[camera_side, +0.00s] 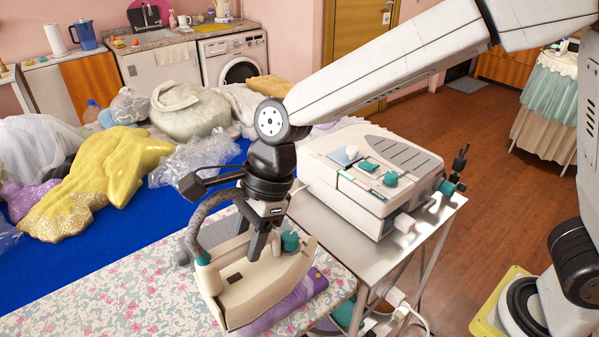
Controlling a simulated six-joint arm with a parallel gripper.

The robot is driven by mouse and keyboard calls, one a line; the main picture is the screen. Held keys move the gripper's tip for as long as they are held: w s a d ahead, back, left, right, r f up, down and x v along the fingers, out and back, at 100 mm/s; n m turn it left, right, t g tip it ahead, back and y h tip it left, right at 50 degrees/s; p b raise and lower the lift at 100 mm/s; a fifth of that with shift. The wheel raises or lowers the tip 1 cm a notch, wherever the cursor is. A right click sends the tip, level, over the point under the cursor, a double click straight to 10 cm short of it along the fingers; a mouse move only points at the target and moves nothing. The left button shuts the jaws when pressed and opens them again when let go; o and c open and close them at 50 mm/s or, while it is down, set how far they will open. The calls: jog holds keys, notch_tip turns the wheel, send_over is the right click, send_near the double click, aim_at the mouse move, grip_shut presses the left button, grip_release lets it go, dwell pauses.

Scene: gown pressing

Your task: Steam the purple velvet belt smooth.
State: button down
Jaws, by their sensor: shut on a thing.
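My gripper (262,232) points down over the right end of the floral ironing board (120,285). It is shut on the cream steam iron (262,282), which has teal fittings and a grey hose curving up at its left. The purple velvet belt (292,304) lies on the board under and beside the iron. Only a part of it shows to the right of and below the iron; the iron hides the rest. I cannot tell whether the iron's sole touches the belt.
A cream steam station (370,178) stands on a metal trolley (345,237) just right of the board. Behind the board, a blue surface (85,250) holds a yellow gown (105,182), a pale bundle (188,110) and clear plastic bags. Bare board lies to the left.

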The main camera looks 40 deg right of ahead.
aim_at(221, 249)
jog(key=shift+w+a, duration=0.1)
jog(key=shift+a, duration=2.1)
jog(key=shift+f, duration=2.8)
jog(key=shift+d, duration=0.1)
jog(key=shift+d, duration=2.55)
jog(key=shift+s+d, duration=0.2)
jog(key=shift+d, duration=2.25)
